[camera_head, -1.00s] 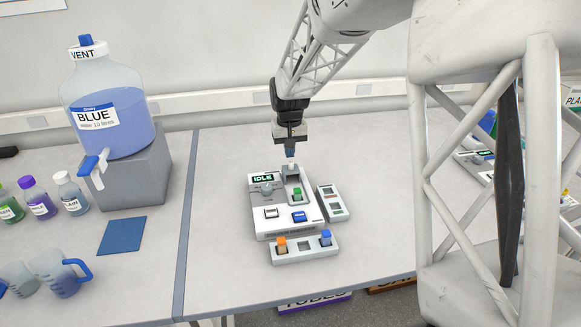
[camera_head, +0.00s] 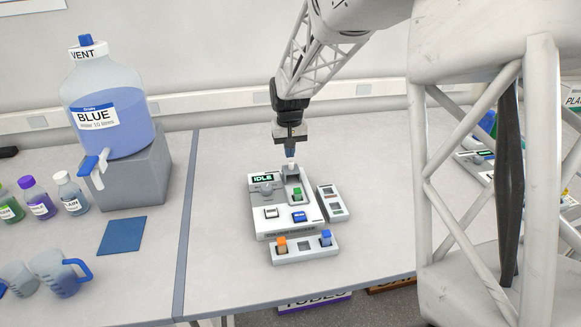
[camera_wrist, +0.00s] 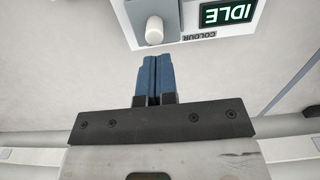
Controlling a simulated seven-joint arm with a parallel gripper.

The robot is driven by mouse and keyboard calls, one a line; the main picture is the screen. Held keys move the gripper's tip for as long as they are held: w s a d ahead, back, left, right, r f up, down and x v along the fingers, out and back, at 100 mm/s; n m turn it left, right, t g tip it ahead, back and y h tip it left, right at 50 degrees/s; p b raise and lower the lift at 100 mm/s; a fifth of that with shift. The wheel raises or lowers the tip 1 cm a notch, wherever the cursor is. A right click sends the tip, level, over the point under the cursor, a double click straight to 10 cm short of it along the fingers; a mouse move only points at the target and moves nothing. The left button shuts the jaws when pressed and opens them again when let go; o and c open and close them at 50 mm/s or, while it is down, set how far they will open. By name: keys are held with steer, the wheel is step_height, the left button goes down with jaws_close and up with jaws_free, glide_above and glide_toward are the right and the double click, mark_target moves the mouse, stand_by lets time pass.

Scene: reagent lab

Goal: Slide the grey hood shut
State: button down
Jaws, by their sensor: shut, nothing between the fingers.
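The grey hood (camera_head: 291,172) sits at the back of the white machine (camera_head: 262,222), behind the open well that holds a green-capped tube (camera_head: 297,193). The well is uncovered. In the wrist view the hood (camera_wrist: 146,10) shows in part, with a white knob (camera_wrist: 154,30) on it. My gripper (camera_head: 290,154) is above the back edge of the machine, at the hood's knob. Its blue fingers (camera_wrist: 154,62) are together and empty. In the wrist view the fingertips point at the knob from behind, with a small gap in the picture; touch cannot be told.
The machine's display (camera_head: 263,179) reads IDLE. A rack (camera_head: 305,250) with an orange-capped and a blue-capped tube stands in front, and a small tray (camera_head: 334,203) at the right. A blue mat (camera_head: 122,235) and a large BLUE bottle (camera_head: 108,100) are at the left.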

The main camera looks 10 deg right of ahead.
mark_target(290, 163)
steer(key=shift+f, duration=0.1)
stand_by(0.3)
steer(key=shift+f, duration=1.65)
steer(key=shift+s+f, duration=0.25)
steer(key=shift+f, duration=0.25)
steer(key=shift+w, duration=0.2)
steer(key=shift+w+r, duration=0.1)
steer(key=shift+w, duration=0.35)
steer(key=shift+r, duration=0.2)
step_height(290, 163, up, 8)
steer(key=shift+w+f, duration=0.15)
steer(key=shift+f, duration=0.1)
stand_by(0.6)
